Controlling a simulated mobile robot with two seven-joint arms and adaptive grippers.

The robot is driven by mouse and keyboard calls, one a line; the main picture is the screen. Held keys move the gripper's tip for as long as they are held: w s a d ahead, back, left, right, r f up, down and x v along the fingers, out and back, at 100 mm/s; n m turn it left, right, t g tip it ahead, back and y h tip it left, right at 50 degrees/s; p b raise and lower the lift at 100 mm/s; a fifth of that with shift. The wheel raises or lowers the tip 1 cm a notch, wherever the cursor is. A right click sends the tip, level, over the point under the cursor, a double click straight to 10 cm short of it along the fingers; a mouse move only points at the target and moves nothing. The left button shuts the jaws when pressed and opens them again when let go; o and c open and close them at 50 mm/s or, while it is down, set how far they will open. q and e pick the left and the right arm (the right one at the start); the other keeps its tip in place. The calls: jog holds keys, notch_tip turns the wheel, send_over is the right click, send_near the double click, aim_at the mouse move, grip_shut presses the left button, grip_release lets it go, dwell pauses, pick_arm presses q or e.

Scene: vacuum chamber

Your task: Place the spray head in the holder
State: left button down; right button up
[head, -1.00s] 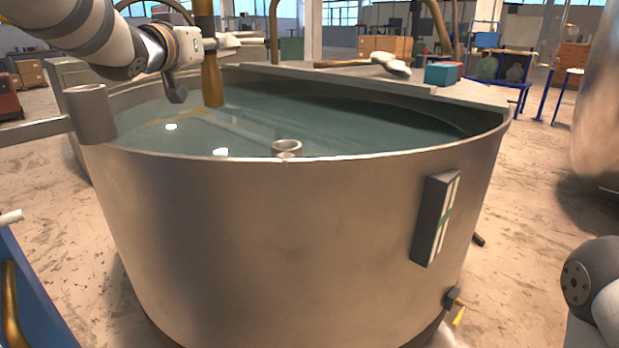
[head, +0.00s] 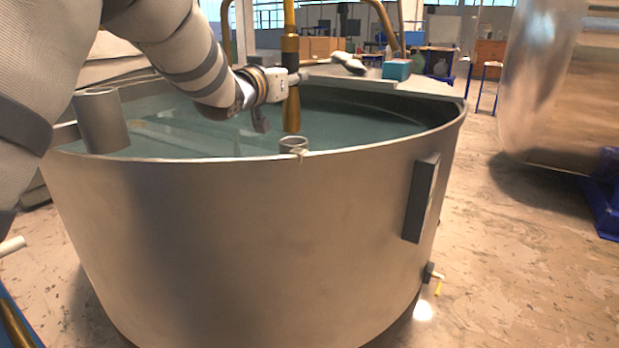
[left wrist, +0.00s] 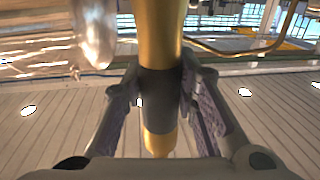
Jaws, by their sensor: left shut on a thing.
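The spray head (head: 291,112) is a long brass-coloured wand with a tapered lower part. It hangs upright over the tank's water. My left gripper (head: 285,84) is shut on it, and the left wrist view shows both fingers (left wrist: 164,100) on either side of its dark band; the spray head (left wrist: 160,30) runs up out of that picture. A small open ring-shaped holder (head: 293,146) sits at the tank's near rim. In the head view the spray head's tip is just above it and appears farther back, apart from it. My right gripper is out of view.
The large round metal tank (head: 240,230) holds water and fills the middle. A wider grey cylinder (head: 102,122) stands at its left rim. A teal box (head: 397,69) lies on the back ledge. A dark box (head: 420,200) is fixed to the tank's right side.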

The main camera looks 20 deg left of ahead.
aim_at(289, 128)
pick_arm(q)
jog(key=f, duration=0.5)
jog(key=f+b, duration=0.1)
jog(key=f, duration=0.4)
jog(key=shift+w+d, duration=0.15)
jog(key=shift+d, duration=0.05)
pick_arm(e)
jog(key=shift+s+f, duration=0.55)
pick_arm(q)
jog(key=shift+f, duration=0.1)
jog(key=c, duration=1.3)
grip_release()
